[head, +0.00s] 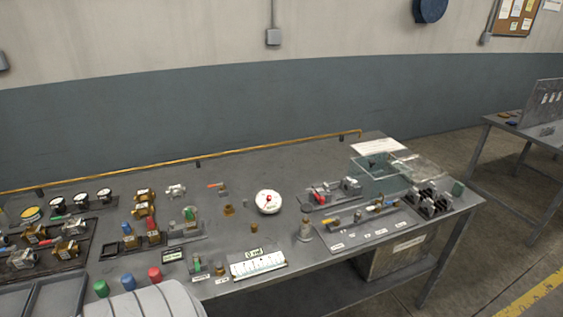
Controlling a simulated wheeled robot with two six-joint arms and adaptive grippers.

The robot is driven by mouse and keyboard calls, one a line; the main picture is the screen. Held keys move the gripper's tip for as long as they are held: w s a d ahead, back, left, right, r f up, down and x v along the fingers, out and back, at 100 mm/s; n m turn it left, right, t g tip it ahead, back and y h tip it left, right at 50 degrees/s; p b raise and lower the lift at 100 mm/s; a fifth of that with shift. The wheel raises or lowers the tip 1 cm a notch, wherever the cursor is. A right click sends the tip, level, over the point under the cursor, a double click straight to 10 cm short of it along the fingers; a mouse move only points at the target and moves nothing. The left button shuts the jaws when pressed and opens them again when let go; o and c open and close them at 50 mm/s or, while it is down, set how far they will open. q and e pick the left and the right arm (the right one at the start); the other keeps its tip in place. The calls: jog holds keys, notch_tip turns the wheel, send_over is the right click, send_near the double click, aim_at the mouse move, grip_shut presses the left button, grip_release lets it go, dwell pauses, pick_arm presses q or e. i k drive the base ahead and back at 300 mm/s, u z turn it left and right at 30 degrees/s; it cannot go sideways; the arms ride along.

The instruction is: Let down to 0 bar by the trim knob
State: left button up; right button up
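A round white dial gauge (268,202) with a red mark lies near the middle of the grey bench. In front of it is a small sign (254,253), which seems to start with 0, above a white scale strip (258,265). A small brass fitting (254,229) stands between the gauge and the sign. A grey metal post with a wide base (305,232) stands to the right. I cannot tell which part is the trim knob, and the gauge reading is too small to make out. Neither gripper shows in the head view.
Valves and small gauges (82,200) crowd the bench's left. A clear cover (418,167) and a labelled tray of fittings (372,230) occupy the right. A brass pipe (250,147) runs along the back edge. Green, blue and red caps (128,283) stand at the front left.

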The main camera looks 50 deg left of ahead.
aim_at(255, 226)
jog(key=i, duration=0.8)
jog(key=u, duration=2.5)
